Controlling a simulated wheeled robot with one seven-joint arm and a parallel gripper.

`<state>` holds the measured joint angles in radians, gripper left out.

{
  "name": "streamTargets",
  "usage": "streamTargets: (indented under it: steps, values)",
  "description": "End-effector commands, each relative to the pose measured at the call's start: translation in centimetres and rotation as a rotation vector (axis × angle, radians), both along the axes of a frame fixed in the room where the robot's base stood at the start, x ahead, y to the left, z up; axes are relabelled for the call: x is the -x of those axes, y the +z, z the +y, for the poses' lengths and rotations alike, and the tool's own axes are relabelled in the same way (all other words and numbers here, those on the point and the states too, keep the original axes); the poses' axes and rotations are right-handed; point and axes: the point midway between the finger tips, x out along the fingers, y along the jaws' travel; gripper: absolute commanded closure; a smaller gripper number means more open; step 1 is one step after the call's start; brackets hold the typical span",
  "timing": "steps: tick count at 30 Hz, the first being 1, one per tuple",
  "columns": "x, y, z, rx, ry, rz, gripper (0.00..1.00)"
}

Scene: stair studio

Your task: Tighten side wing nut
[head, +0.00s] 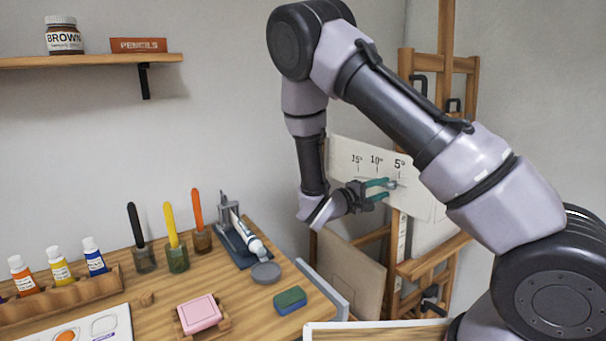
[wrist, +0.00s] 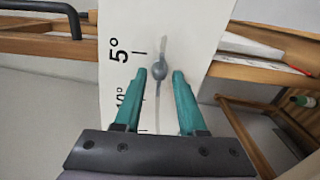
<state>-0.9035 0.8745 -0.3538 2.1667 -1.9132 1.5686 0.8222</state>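The grey wing nut (wrist: 159,71) sits on a white panel (wrist: 209,20) marked 15°, 10° and 5°, close to the 5° mark in the wrist view. Its wings run roughly along the length of my fingers there. My gripper (wrist: 159,76) has teal fingers, open, one on each side of the wing nut, with a gap visible on both sides. In the head view my gripper (head: 388,189) points at the panel (head: 346,150) near the 5° mark. The wing nut is small there and partly covered by the fingertips.
The panel stands on a wooden easel (head: 445,45) with black-handled knobs. A table (head: 130,290) at left holds paint tubes, brushes in jars, a pink block (head: 199,313) and a green-blue sponge (head: 290,300). A shelf (head: 90,61) hangs above.

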Motion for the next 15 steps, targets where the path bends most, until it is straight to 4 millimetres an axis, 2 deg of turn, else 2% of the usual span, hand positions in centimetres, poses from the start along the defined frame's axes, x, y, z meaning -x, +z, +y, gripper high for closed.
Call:
streamTargets:
  steps: [15]
  values:
    - [2.7, 0.0, 4.2, 0.0, 0.002, 0.001, 0.6]
